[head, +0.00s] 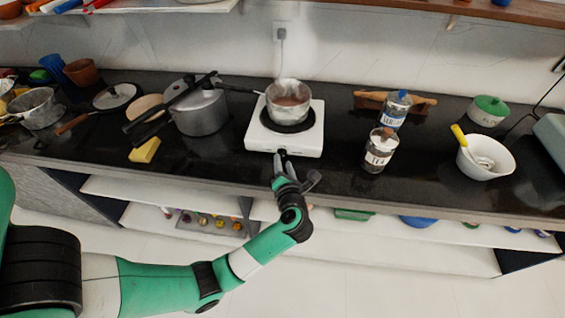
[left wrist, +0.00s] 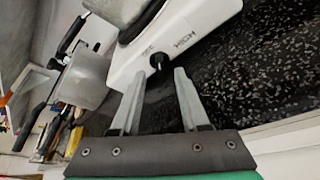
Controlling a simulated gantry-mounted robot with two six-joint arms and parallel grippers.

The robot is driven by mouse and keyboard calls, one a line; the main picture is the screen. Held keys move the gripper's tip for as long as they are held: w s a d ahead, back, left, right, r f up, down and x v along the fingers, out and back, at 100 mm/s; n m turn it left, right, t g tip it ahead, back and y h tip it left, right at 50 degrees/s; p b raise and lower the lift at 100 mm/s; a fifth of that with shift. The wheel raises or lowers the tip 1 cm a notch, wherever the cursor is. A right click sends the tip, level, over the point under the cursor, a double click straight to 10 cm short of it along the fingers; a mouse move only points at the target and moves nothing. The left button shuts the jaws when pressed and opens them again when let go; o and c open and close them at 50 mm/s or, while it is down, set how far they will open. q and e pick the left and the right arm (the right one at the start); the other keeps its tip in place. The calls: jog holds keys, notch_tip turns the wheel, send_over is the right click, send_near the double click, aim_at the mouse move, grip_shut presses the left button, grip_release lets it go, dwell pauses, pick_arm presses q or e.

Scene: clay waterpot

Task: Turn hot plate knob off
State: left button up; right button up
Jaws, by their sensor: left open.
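The white hot plate (head: 258,138) stands on the black counter, with a small silver pot (head: 289,98) on its dark burner. Its black knob (left wrist: 156,60) shows on the front face in the left wrist view, near the lettering "HIGH". My left gripper (head: 284,162) is at the front of the hot plate, by the counter edge. In the left wrist view its two fingers (left wrist: 158,95) are apart, with the knob just beyond the tips and roughly between them. I cannot tell whether the tips touch the knob. My right gripper is not in view.
A pressure cooker (head: 201,112) with long black handles stands left of the hot plate. A tea jar (head: 380,150) and a second jar (head: 395,110) stand to the right. A white bowl (head: 484,158) is farther right. Shelves lie below the counter.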

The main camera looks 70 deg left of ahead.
aim_at(282, 154)
pick_arm(q)
jog(key=shift+b+x, duration=0.3)
jog(key=shift+x, duration=1.2)
jog(key=shift+c, duration=0.3)
grip_shut()
